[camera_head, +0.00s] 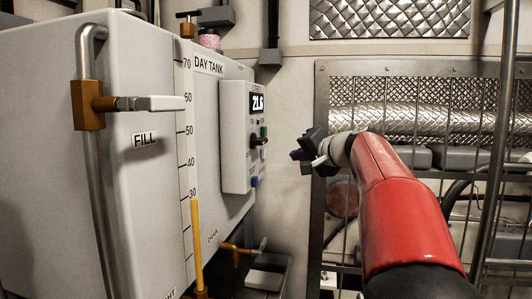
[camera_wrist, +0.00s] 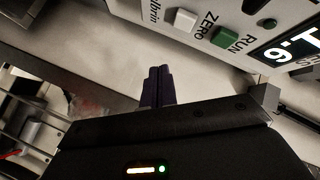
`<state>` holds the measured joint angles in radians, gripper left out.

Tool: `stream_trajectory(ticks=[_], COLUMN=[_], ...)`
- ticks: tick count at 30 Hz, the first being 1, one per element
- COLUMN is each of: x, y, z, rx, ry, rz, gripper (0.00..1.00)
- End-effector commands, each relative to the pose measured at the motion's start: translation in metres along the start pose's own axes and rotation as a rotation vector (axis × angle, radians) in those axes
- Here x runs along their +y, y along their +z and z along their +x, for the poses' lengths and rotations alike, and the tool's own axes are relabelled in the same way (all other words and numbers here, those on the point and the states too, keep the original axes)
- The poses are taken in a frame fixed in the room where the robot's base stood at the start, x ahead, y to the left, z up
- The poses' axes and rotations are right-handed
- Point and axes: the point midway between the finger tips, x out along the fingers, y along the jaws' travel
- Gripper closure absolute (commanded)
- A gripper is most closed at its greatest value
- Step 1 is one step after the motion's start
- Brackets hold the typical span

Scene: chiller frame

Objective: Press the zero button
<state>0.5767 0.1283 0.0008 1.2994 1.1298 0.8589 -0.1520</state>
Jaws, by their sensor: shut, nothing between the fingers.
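The control box (camera_head: 236,150) on the tank front carries a lit display reading about 21.6. In the wrist view, a white button (camera_wrist: 180,20) sits beside the word ZERO, and a green button (camera_wrist: 224,37) sits beside the word RUN. The white button stands out from the panel at the top of that view. My gripper (camera_head: 297,155) is to the right of the control box in the head view, apart from it. Its fingers (camera_wrist: 157,82) are together and empty, below and left of the white button in the wrist view, not touching it.
A dark knob (camera_head: 258,141) and a blue button (camera_head: 254,182) are also on the box. The day tank (camera_head: 140,190) fills the left side, with a lever valve (camera_head: 150,103) and gauge. A mesh-covered frame with pipes (camera_head: 400,115) stands behind my arm. Clear space separates fingers and panel.

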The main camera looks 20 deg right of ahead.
Motion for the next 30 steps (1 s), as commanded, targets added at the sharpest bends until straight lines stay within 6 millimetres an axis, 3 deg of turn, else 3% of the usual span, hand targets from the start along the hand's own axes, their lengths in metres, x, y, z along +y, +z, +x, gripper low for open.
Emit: stream_trajectory(ticks=[12, 30], x=[-0.022, -0.024], y=[0.022, 0.024], z=[0.03, 0.033], rx=[0.001, 0.001], ry=[0.0, 0.0], rz=[0.0, 0.0], gripper=[1.0, 1.0])
